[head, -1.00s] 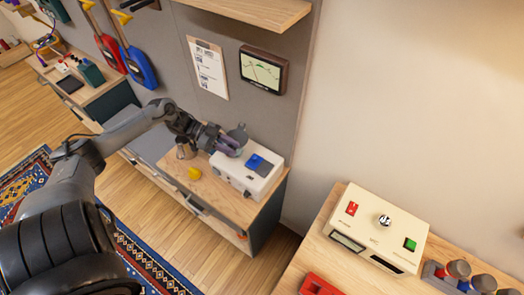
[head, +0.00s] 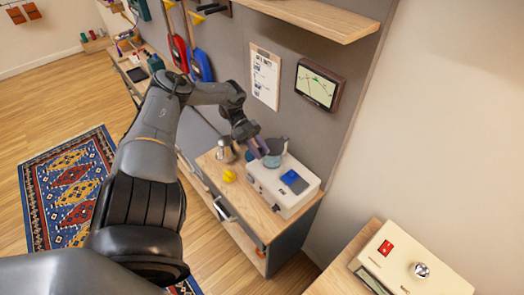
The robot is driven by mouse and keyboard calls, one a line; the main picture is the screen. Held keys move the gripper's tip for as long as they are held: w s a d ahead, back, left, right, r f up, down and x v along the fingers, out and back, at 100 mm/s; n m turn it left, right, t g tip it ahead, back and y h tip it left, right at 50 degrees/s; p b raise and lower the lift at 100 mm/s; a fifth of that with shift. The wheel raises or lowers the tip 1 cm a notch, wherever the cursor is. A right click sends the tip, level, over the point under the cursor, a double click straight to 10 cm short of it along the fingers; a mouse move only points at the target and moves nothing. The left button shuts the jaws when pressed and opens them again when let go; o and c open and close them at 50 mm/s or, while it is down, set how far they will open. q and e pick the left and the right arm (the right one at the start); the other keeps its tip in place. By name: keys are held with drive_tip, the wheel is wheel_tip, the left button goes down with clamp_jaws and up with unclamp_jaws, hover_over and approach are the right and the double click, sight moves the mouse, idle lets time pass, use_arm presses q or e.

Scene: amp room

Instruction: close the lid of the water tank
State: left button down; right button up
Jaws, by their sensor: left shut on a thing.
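A white box-shaped machine (head: 290,205) with a blue panel on top stands on the wooden counter. At its back left is a round grey-teal part, the water tank with its lid (head: 277,150); at this size I cannot separate lid from tank or tell the lid's angle. My left gripper (head: 262,149) reaches in from the left, just above the machine. It is shut at the left side of this round part, seemingly on the lid; its fingers hide the contact. My right gripper is not in view.
A yellow round object (head: 229,175) and a metal cup (head: 226,151) stand on the counter (head: 240,200) left of the machine. A clipboard (head: 265,77) and a screen (head: 318,86) hang on the wall behind. Another white box (head: 410,265) is at the lower right.

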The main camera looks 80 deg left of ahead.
use_arm(q)
drive_tip(key=shift+f, duration=0.15)
drive_tip(key=c, duration=0.9)
unclamp_jaws()
drive_tip(key=shift+c, duration=0.2)
drive_tip(key=shift+a, duration=0.1)
drive_tip(key=b+v, duration=0.2)
drive_tip(key=v, duration=0.9)
drive_tip(key=shift+b, duration=0.3)
